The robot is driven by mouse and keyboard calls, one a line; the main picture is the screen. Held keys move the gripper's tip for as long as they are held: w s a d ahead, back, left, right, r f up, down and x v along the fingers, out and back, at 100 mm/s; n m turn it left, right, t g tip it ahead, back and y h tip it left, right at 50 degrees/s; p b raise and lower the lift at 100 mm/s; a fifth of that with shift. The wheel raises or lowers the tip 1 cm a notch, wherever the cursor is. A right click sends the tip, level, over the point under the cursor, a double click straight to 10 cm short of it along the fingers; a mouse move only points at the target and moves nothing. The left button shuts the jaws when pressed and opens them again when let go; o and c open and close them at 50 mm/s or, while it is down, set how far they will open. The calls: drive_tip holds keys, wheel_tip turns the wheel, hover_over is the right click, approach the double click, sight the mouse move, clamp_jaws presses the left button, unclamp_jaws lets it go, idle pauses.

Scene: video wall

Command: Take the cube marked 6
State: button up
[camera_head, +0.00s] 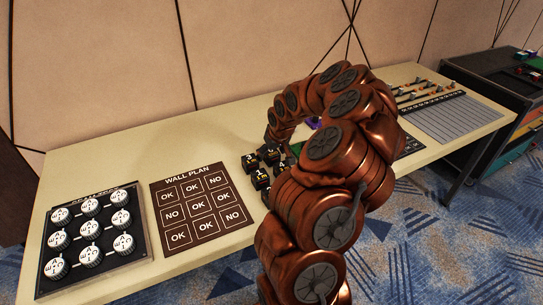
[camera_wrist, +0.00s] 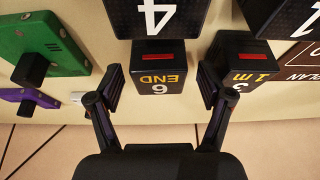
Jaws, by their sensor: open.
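The black cube marked 6 (camera_wrist: 160,76), with END printed on it in yellow, appears upside down in the wrist view. My gripper (camera_wrist: 160,82) is open, with one fingertip on each side of this cube. I cannot tell whether either fingertip touches it. In the head view my gripper is hidden behind my own arm, and I cannot make out the 6 among the small black cubes there.
A cube marked 4 (camera_wrist: 157,18) is directly beyond the 6. A cube marked 3 (camera_wrist: 240,80) is close beside the right finger. Green (camera_wrist: 40,42) and purple (camera_wrist: 28,97) blocks lie at left. The WALL PLAN board (camera_head: 201,242) lies left of the cubes on the table (camera_head: 235,122).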

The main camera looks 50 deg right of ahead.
drive_tip(key=shift+f, duration=0.25)
drive_tip(key=c, duration=1.3)
